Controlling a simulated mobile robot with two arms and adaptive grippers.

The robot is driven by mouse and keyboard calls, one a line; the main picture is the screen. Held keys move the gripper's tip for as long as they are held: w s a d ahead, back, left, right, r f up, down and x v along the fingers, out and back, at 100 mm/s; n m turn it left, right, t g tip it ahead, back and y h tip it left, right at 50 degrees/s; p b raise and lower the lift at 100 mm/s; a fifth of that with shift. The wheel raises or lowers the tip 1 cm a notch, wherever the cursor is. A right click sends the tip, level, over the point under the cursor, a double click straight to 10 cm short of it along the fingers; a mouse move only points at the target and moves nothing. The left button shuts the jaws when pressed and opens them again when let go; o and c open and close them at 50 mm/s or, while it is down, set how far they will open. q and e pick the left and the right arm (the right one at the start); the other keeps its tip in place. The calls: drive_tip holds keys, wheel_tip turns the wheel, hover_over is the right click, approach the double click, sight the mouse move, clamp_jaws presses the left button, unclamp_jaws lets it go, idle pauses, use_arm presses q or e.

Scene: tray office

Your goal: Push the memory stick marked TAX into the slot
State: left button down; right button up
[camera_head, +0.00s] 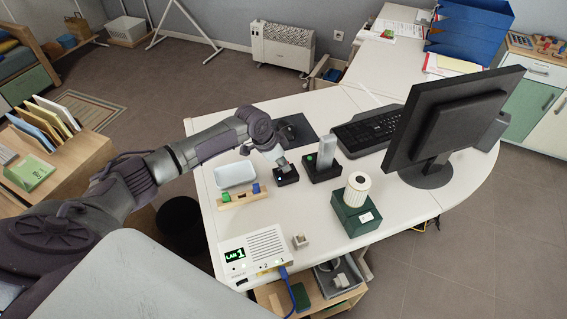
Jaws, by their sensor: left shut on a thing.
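My left gripper (281,163) reaches in from the left and points down at a small black block (287,178) on the white desk. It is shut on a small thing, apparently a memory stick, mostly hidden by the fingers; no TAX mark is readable. I cannot tell whether the stick's tip is in a slot in the block or just above it. A wooden holder (243,198) to the lower left bears a green stick (227,197) and a blue stick (256,188). My right gripper is not in view.
A black dock with an upright grey piece (326,150) stands close right of the block. A white tray (236,175), a dark green box (354,215) with a white roll, a LAN box (254,252), a monitor (450,120) and a keyboard (367,132) surround it.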

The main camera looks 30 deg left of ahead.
use_arm(q)
drive_tip(key=shift+f, duration=0.1)
idle(0.7)
drive_tip(key=c, duration=1.2)
unclamp_jaws()
drive_tip(key=v, duration=1.2)
